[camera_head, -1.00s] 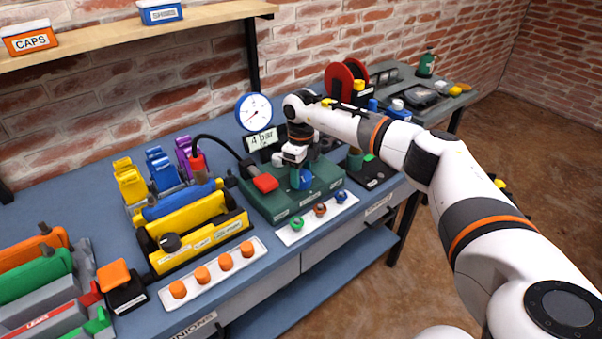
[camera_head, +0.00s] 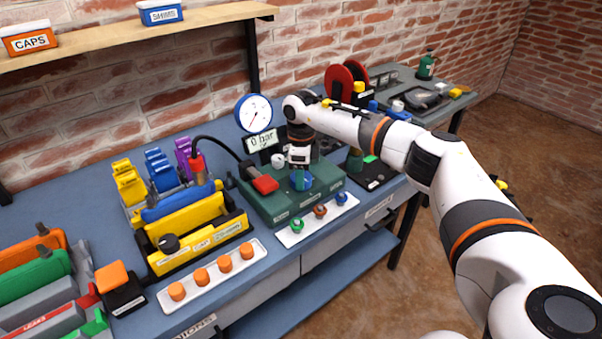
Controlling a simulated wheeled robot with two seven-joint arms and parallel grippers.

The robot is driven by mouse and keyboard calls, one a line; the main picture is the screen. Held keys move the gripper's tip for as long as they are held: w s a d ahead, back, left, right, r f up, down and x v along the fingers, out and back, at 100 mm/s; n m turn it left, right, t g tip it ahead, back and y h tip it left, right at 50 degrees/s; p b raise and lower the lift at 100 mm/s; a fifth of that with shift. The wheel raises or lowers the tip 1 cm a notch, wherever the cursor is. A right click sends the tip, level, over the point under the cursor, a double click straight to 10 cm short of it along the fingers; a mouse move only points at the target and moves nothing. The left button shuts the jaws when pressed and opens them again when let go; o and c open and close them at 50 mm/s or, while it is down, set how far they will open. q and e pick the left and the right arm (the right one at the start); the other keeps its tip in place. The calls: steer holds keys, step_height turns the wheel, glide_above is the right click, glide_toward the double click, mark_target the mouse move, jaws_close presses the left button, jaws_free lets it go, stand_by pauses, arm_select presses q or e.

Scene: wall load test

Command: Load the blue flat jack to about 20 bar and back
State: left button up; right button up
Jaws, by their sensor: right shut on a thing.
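The blue flat jack (camera_head: 178,203) lies in the yellow holder, with a red coupler (camera_head: 197,166) at its right end. A black hose (camera_head: 222,142) runs from the coupler to a red fitting (camera_head: 265,184) on the green pump box (camera_head: 277,208). The round white gauge (camera_head: 254,113) stands behind the box, and the display (camera_head: 261,141) reads 0 bar. My left gripper is out of view.
A white strip with several orange knobs (camera_head: 213,274) lies to the left. Red reels (camera_head: 339,83) stand behind my right arm.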

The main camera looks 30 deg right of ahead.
steer(key=o, duration=1)
steer(key=shift+c, duration=0.2)
step_height(320, 180, up, 12)
steer(key=b, duration=0.1)
stand_by(0.8)
